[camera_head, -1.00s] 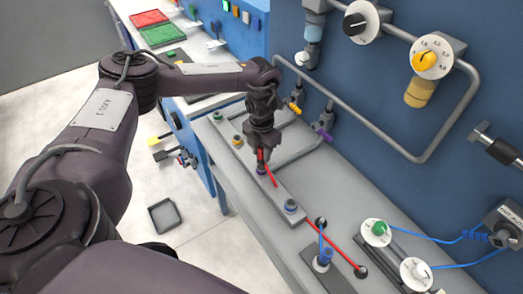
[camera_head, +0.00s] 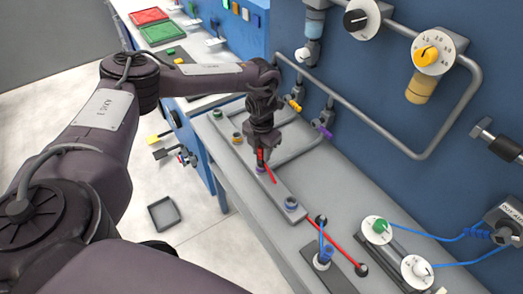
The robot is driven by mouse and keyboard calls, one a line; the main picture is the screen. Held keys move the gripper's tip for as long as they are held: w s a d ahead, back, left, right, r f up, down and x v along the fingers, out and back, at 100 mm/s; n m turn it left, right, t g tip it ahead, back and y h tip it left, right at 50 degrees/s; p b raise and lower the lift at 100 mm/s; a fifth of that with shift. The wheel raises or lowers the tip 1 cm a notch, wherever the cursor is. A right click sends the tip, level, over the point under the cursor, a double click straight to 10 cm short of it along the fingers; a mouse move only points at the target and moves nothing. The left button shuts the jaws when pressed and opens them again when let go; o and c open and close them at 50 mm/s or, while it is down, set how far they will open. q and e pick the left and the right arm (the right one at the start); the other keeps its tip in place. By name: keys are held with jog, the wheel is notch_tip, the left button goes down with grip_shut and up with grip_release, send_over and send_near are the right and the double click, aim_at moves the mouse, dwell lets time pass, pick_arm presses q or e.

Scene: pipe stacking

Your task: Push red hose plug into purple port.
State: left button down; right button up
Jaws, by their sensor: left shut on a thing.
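My left gripper (camera_head: 262,152) points down over the grey port strip on the bench, shut on the red hose plug (camera_head: 260,155). The plug is mostly hidden by the fingers. The purple port (camera_head: 261,170) is directly below the fingertips. I cannot tell how deep the plug sits in it. A red hose (camera_head: 270,174) shows beside the fingers, and a red length (camera_head: 345,255) runs further along the bench to a dark round fitting. My right gripper is not in view.
The strip also bears a green port (camera_head: 218,114), a yellow port (camera_head: 237,138) and a blue port (camera_head: 291,204). Grey pipes and dials (camera_head: 427,55) line the blue wall behind.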

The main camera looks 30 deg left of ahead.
pick_arm(q)
jog(key=shift+f+b, duration=0.65)
jog(key=shift+f, duration=0.35)
jog(key=c, duration=1)
grip_release()
jog(key=shift+o, duration=0.2)
